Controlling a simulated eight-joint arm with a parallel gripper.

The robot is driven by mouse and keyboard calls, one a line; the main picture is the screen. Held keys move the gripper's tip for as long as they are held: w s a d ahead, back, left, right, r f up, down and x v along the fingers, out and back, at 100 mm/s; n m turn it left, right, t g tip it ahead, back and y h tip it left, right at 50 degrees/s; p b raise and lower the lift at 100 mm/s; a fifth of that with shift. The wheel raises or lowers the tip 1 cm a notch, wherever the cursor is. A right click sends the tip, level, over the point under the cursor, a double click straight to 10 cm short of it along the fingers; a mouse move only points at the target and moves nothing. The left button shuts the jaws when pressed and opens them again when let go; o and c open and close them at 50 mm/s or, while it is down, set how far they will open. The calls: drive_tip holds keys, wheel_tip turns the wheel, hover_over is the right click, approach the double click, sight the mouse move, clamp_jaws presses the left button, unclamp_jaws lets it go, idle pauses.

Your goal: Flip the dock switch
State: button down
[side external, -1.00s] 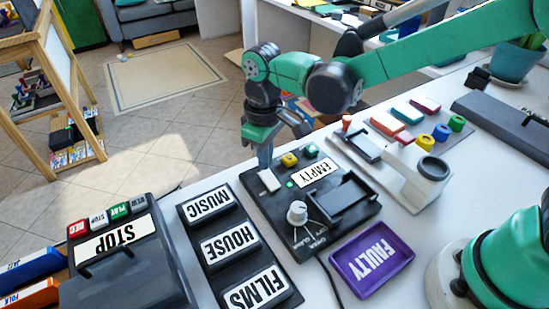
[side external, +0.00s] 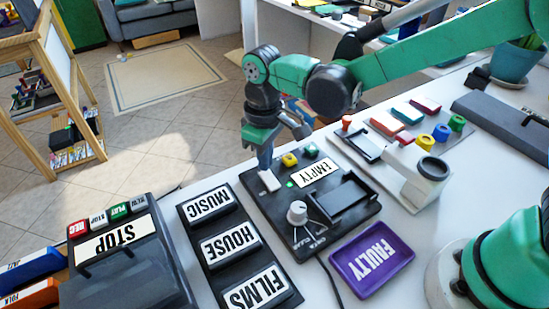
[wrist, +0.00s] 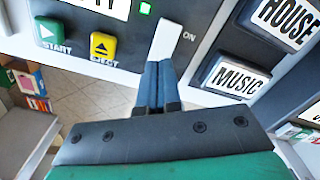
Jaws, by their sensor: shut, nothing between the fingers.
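The dock (side external: 250,192) is a black panel with a lit EMPTY display (side external: 315,174) and a small green light (side external: 291,184). Its white rocker-like switch (side external: 270,181) sits at the panel's far left edge. In the wrist view the switch (wrist: 167,40) stands beside the printed word ON. My gripper (side external: 265,167) points down at the switch, shut and empty. In the wrist view its closed blue fingertips (wrist: 159,66) are at the switch's near end; they seem to touch it, but I cannot tell for certain.
A green START button (wrist: 48,31) and a yellow EJECT button (wrist: 103,46) are close beside the switch. A grey knob (side external: 297,211) and a raised black tray (side external: 345,200) are on the dock. The MUSIC rack (side external: 185,210) and purple FAULTY tray (side external: 370,285) stand nearby.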

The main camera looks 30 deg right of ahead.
sight(268, 173)
drive_tip(key=shift+f, duration=0.95)
idle(0.4)
drive_tip(key=shift+r, duration=3.5)
drive_tip(key=shift+d+r, duration=0.15)
drive_tip(key=shift+d, duration=0.05)
drive_tip(key=s+d+r+m+t, duration=0.1)
drive_tip(key=s+d+m+t, duration=0.2)
drive_tip(key=d, duration=0.4)
drive_tip(key=s+d+r+m+t, duration=0.2)
drive_tip(key=s+d+m+t, duration=0.1)
drive_tip(key=d, duration=0.4)
drive_tip(key=shift+s+r+t, duration=0.25)
drive_tip(key=shift+s+t, duration=0.25)
drive_tip(key=shift+s, duration=0.65)
